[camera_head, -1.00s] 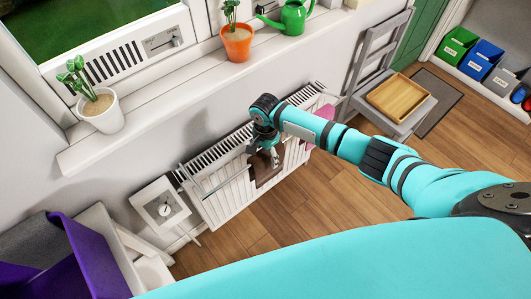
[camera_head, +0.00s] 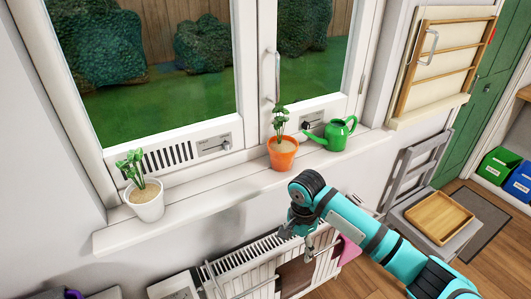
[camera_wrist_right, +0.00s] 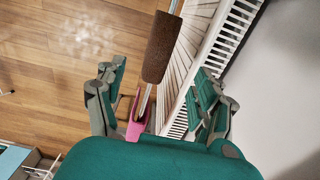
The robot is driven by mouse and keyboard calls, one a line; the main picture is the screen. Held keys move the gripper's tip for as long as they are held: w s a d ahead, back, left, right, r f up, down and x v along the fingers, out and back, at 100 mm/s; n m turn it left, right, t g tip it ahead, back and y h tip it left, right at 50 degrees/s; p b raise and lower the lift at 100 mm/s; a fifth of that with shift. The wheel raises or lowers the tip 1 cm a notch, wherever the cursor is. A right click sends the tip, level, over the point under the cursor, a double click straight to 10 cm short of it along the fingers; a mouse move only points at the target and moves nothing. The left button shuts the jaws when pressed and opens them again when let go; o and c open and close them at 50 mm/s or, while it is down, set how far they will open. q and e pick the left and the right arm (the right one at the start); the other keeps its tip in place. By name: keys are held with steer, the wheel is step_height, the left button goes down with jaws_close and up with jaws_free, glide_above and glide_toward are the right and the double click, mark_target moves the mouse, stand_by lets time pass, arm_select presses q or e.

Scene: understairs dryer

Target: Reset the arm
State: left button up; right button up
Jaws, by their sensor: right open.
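My right arm (camera_head: 365,235) is turquoise and reaches in from the lower right. Its gripper (camera_head: 303,238) hangs at the white drying rack (camera_head: 228,275) below the window sill. In the right wrist view the gripper (camera_wrist_right: 160,78) is open, with its two fingers wide apart. A brown cloth (camera_wrist_right: 162,47) on a rod shows between and beyond the fingers; I cannot tell whether they touch it. The brown cloth (camera_head: 295,278) also shows below the gripper in the head view. My left gripper is not in view.
The sill (camera_head: 215,197) holds a white pot (camera_head: 147,205), an orange pot (camera_head: 283,155) and a green watering can (camera_head: 340,135). A chair with a wooden tray (camera_head: 440,215) stands right. Wooden floor (camera_wrist_right: 55,60) is open beside the rack.

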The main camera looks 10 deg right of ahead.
steer(key=s+a+f+n+t+y, duration=0.1)
steer(key=s+a+f+n, duration=0.15)
steer(key=s+n, duration=0.35)
steer(key=s+a+f+n+t+y, duration=0.15)
steer(key=s+a+n, duration=0.25)
steer(key=s, duration=0.4)
steer(key=s+d+r+n+t+h, duration=0.1)
steer(key=s+d+r+n+h, duration=0.1)
steer(key=s+d+n, duration=0.65)
steer(key=s+d+f+m+g, duration=0.1)
steer(key=s+f, duration=0.1)
steer(key=f, duration=1)
steer(key=s+f+m, duration=0.1)
steer(key=s+f, duration=0.2)
steer(key=f, duration=1)
steer(key=s+d+f+g, duration=0.1)
steer(key=s+d+f, duration=0.2)
steer(key=s+f, duration=1.3)
steer(key=shift+s+d+f, duration=0.2)
steer(key=shift+s+f, duration=0.1)
steer(key=shift+f, duration=0.1)
steer(key=shift+g+h, duration=0.25)
